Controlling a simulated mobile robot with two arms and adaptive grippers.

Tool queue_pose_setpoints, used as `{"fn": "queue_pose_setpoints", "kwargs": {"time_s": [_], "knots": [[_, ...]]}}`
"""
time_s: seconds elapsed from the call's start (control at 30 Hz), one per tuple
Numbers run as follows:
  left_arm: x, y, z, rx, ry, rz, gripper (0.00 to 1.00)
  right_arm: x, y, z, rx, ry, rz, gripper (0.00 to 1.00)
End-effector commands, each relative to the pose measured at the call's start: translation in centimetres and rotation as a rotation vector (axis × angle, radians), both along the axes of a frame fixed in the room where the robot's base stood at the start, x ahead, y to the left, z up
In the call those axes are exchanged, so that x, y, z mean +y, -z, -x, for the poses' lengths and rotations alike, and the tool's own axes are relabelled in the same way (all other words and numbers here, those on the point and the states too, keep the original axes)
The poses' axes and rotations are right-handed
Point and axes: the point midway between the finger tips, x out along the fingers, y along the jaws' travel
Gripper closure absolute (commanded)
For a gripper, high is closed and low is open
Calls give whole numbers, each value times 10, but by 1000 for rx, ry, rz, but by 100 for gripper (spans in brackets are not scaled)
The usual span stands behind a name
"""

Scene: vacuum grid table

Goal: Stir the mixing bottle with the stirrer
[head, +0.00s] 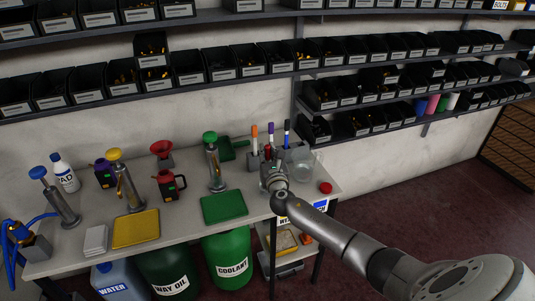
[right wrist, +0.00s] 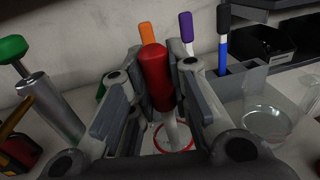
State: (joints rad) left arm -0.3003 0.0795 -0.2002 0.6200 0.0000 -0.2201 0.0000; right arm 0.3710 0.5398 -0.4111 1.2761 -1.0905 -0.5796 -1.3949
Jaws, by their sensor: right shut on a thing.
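My right gripper (head: 270,165) is at the right end of the table. In the right wrist view, its fingers (right wrist: 158,100) are shut on the stirrer (right wrist: 156,68), which has a red handle and a pale shaft pointing down. Below, the shaft meets a red ring (right wrist: 187,147), which looks like the rim of the mixing bottle. The bottle's body is mostly hidden by my gripper, and I cannot tell how deep the shaft sits. My left gripper is not in view.
A holder with coloured markers (head: 287,133) stands behind my gripper, and a clear glass dish (head: 302,168) is to its right. A round red cap (head: 325,187) lies near the right edge. A green pump (head: 212,165) and green tray (head: 224,208) are to the left.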

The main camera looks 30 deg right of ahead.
Motion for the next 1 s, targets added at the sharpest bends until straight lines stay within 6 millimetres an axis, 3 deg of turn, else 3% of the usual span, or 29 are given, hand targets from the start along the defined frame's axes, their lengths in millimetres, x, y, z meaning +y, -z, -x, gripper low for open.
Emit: {"fn": "queue_pose_setpoints", "kwargs": {"time_s": [0.17,1.0], "knots": [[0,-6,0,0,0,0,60,0,-6,0,0,0,0,97],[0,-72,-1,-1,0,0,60,0,-74,0,0,0,0,97]]}}
